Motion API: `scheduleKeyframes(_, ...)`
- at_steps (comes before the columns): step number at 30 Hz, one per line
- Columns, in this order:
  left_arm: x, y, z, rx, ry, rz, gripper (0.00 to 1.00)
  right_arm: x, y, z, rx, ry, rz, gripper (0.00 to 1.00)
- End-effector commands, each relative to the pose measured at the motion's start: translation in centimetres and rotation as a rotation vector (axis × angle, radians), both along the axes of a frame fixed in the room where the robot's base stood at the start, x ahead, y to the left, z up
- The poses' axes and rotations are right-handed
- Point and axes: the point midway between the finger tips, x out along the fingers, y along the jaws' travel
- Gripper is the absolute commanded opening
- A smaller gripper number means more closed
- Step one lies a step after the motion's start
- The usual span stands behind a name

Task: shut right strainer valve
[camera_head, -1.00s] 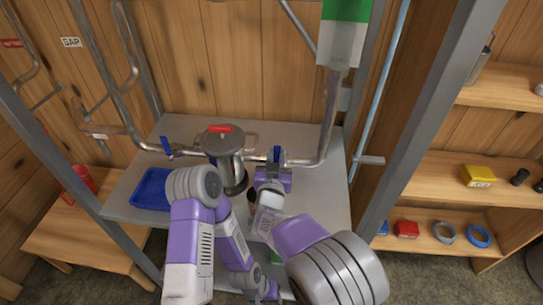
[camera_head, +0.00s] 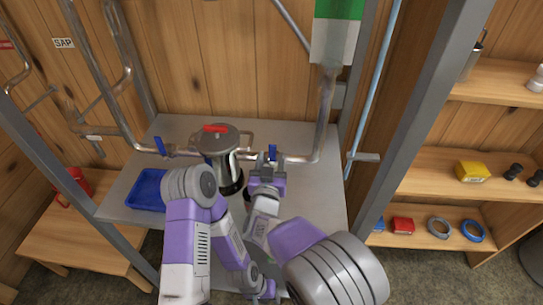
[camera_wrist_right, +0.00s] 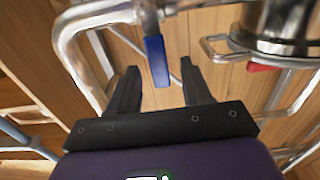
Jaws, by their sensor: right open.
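The right strainer valve has a blue lever (camera_head: 272,152) on the pipe just right of the steel strainer pot (camera_head: 222,160). In the right wrist view the blue lever (camera_wrist_right: 157,60) stands across the pipe, its free end pointing down the picture. My right gripper (camera_head: 267,166) is open at the lever. In the wrist view its two black fingers (camera_wrist_right: 160,85) lie on either side of the lever's free end, with gaps on both sides. My left gripper (camera_head: 262,290) is low in the head view, below the shelf; its fingers are too small to make out.
Another blue lever (camera_head: 160,146) is on the pipe left of the strainer, which has a red handle (camera_head: 215,128) on its lid. A blue tray (camera_head: 148,190) sits on the grey shelf (camera_head: 320,200). A grey post (camera_head: 425,110) stands to the right.

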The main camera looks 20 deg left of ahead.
Motion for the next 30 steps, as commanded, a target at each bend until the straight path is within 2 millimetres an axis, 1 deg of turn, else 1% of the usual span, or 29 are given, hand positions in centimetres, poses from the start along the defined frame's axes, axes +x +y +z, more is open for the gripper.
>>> scheduleKeyframes(1,0.0,0.0,0.1,0.000,0.000,0.000,0.34,-0.9,-0.1,0.1,0.000,0.000,0.003,0.49)
scheduleKeyframes(6,0.0,0.0,0.2,0.000,0.000,0.000,0.34,-3.6,-0.7,0.1,-0.001,0.000,0.002,0.49)
scheduleKeyframes(9,0.0,0.0,0.3,0.000,0.000,0.000,0.34,-4.8,-0.9,0.1,0.000,0.000,0.002,0.49)
scheduleKeyframes(12,0.0,0.0,0.3,0.000,0.000,0.000,0.34,-5.5,-1.1,0.1,0.000,-0.001,0.000,0.49)
scheduleKeyframes(30,0.0,0.0,0.3,0.000,0.000,0.000,0.34,-5.7,-1.2,0.0,0.000,-0.001,0.000,0.49)
